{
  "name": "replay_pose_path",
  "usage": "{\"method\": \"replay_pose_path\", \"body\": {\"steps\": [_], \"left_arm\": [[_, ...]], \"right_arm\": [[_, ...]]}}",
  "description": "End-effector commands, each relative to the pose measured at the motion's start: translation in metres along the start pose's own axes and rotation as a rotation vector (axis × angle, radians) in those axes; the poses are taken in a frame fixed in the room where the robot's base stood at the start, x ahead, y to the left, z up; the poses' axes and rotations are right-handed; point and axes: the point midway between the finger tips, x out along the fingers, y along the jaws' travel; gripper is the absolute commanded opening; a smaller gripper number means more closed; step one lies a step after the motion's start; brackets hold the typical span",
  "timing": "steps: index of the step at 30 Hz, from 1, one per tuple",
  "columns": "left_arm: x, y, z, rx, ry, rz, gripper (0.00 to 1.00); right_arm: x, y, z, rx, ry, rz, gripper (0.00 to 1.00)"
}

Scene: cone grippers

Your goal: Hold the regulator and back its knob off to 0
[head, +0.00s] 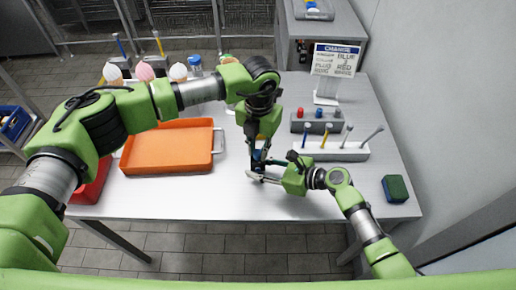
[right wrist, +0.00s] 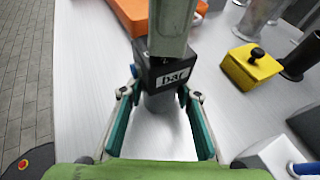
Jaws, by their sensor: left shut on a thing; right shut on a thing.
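The regulator, a dark block marked "bar" (right wrist: 168,73) on a grey cylinder, stands on the table in the right wrist view. My right gripper (right wrist: 157,95) reaches in low from the side, its fingers on either side of the body; it also shows in the head view (head: 257,177). My left gripper (head: 259,153) comes down from above, shut at the regulator's top. Its grey finger hides most of the knob in the right wrist view. A bit of blue shows at the block's left side. The knob's setting cannot be read.
An orange tray (head: 124,160) lies to the left and a white rack (head: 330,154) with several tools to the right. A yellow block with a black knob (right wrist: 250,68) stands near. A sign (head: 336,60) and green-blue sponge (head: 395,189) are farther right. The front table strip is clear.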

Motion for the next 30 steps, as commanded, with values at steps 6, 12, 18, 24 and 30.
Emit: {"method": "replay_pose_path", "body": {"steps": [6, 12, 18, 24, 30], "left_arm": [[-0.0003, -0.0002, -0.0003, 0.205, -0.002, 0.002, 0.0], [-0.0004, -0.0003, -0.0003, 0.395, -0.004, 0.004, 0.0], [-0.0005, -0.0004, -0.0007, 0.585, -0.005, 0.005, 0.0], [-0.0004, -0.0007, -0.0007, 0.774, -0.007, 0.007, 0.0], [-0.0003, -0.0007, -0.0009, 0.947, -0.008, 0.009, 0.0]], "right_arm": [[-0.0001, -0.0006, 0.0003, -0.001, 0.0, -0.001, 0.03], [-0.0001, -0.0006, 0.0003, -0.001, 0.0, -0.001, 0.03], [-0.0002, -0.0006, 0.0001, -0.001, 0.0, -0.001, 0.03], [-0.0002, -0.0007, -0.0001, -0.002, 0.001, -0.002, 0.03], [-0.0002, -0.0007, -0.0001, -0.002, 0.001, -0.002, 0.03]]}}
